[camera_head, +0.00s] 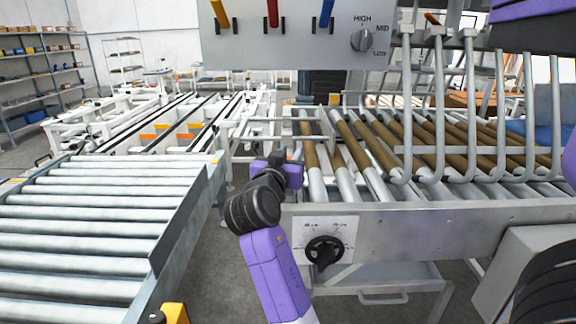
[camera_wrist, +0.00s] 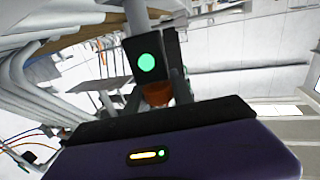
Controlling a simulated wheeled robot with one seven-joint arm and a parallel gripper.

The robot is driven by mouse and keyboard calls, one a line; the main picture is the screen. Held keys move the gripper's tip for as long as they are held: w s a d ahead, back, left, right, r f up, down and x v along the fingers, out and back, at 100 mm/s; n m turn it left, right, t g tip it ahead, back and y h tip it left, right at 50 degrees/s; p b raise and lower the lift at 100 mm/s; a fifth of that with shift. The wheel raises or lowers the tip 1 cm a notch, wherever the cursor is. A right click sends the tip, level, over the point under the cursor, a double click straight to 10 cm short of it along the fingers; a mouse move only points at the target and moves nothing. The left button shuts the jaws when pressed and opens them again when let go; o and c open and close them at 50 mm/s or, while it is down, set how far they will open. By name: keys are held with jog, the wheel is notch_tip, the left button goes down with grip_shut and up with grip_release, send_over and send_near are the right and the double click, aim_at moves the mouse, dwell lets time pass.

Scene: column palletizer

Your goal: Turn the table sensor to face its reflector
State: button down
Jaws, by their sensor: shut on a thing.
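In the wrist view the sensor is a small black box (camera_wrist: 146,62) with a round lit green face. An orange-red part (camera_wrist: 158,94) shows just below it. My gripper (camera_wrist: 157,82) has its fingers on either side of this part, shut on the sensor. In the head view my gripper (camera_head: 283,162) is at the near left end of the roller table (camera_head: 430,226), beside its frame. The sensor is too small and covered there to make out. I cannot pick out the reflector for certain in either view.
A roller conveyor (camera_head: 95,215) stands at the left, with a floor gap between it and the table. A knob panel (camera_head: 325,245) is on the table's near side. A grey lever panel (camera_head: 290,35) hangs above. Curved metal bars (camera_head: 437,110) rise over the rollers at the right.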

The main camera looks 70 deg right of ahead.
dwell(0.3)
jog(key=c, duration=1.1)
grip_release()
jog(key=a+b, duration=0.1)
jog(key=a, duration=0.7)
jog(key=shift+s, duration=0.4)
